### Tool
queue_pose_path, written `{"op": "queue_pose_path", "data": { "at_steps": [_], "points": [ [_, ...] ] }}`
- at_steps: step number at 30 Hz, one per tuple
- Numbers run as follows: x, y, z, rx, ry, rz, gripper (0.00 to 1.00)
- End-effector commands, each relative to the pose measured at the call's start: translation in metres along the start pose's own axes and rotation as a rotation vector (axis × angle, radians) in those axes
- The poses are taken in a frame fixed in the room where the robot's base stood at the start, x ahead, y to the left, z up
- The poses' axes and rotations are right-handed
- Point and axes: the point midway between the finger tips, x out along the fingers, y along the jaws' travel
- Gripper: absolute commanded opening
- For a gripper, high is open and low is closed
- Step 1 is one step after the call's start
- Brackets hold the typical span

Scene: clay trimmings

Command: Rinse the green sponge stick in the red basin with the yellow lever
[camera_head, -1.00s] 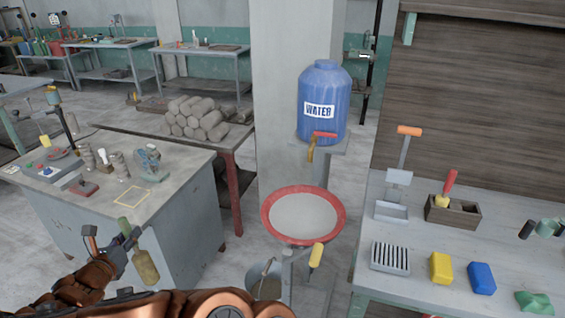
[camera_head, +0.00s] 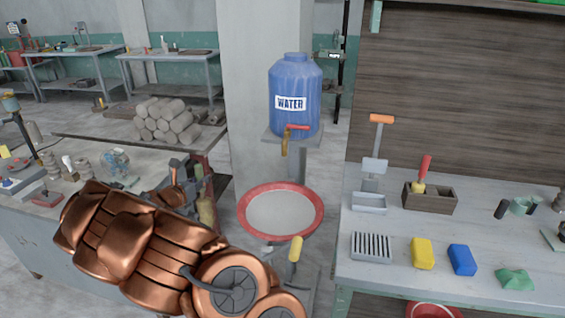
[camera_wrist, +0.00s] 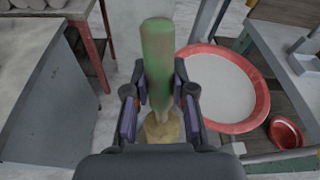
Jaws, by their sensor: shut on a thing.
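My gripper (camera_wrist: 158,108) is shut on the green sponge stick (camera_wrist: 158,50), which has a green handle and a tan sponge end (camera_wrist: 162,129). In the head view the stick (camera_head: 207,208) is partly hidden by my copper arm, left of the basin and apart from it. The red basin (camera_head: 243,228) has a red rim and a pale inside; in the wrist view it lies right of the stick (camera_wrist: 262,98). The yellow lever (camera_head: 295,249) stands in front of the basin, tilted slightly. A blue water tank (camera_head: 296,82) with a red-handled tap (camera_head: 297,127) is above and behind the basin.
The right table (camera_head: 375,275) holds a rack (camera_head: 371,247), yellow (camera_head: 423,253) and blue blocks (camera_head: 462,259) and a wooden box (camera_head: 430,200). A grey workbench (camera_head: 50,225) is at left. A small red bowl (camera_wrist: 286,132) is low at right in the wrist view.

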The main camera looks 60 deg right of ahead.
Motion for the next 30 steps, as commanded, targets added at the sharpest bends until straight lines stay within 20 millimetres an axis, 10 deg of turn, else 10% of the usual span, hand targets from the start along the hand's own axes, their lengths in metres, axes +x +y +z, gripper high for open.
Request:
{"op": "queue_pose_path", "data": {
  "at_steps": [9, 18, 30],
  "points": [
    [0.105, -0.102, 0.013, 0.064, 0.037, -0.143, 0.00],
    [0.169, -0.196, 0.025, 0.110, 0.058, -0.248, 0.00],
    [0.184, -0.223, 0.024, 0.121, 0.066, -0.275, 0.00]
  ]
}}
